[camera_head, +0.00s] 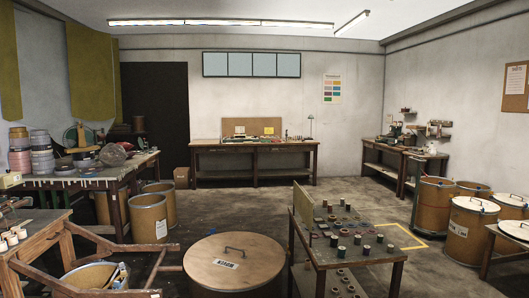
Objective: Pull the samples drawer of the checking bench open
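A long wooden bench (254,145) stands against the far wall, with a brown board, small items and a green lamp on top. It may be the checking bench, but no label is readable. Its front below the top is too small and dark to tell a drawer or handle. Another bench (405,149) with small equipment stands at the right wall. No open drawer can be made out on either. Neither of my grippers is in view.
A spool table (333,249) and a large round lidded drum (234,262) stand in the foreground. Several drums (437,203) line the right side. A cluttered table (90,180) and drums (148,218) are at left. Bare floor (260,205) lies before the far bench.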

